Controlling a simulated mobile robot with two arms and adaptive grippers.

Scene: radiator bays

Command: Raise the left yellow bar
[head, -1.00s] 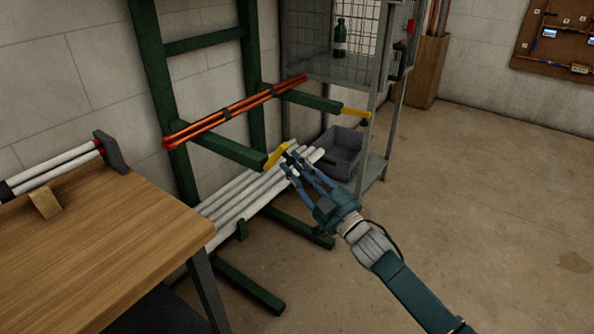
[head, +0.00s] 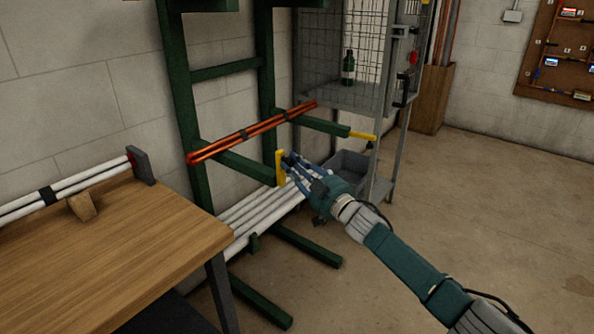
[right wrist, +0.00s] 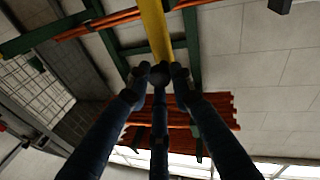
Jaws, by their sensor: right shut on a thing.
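The left yellow bar (head: 280,168) stands upright at the front end of the left green rack arm (head: 245,167). It also shows at the top of the right wrist view (right wrist: 155,28). My right gripper (head: 287,160) is shut on this bar, with its blue fingers around it; in the right wrist view the fingertips (right wrist: 159,75) meet at the bar's near end. The other yellow bar (head: 363,136) lies flat at the end of the right green rack arm (head: 315,124). My left gripper is not in view.
Copper pipes (head: 250,133) lie across the two rack arms. White pipes (head: 255,215) lie on the lower rack level. A wooden table (head: 120,250) stands at the left. A wire cage shelf (head: 345,95) and a grey bin (head: 348,167) are behind. The floor at right is clear.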

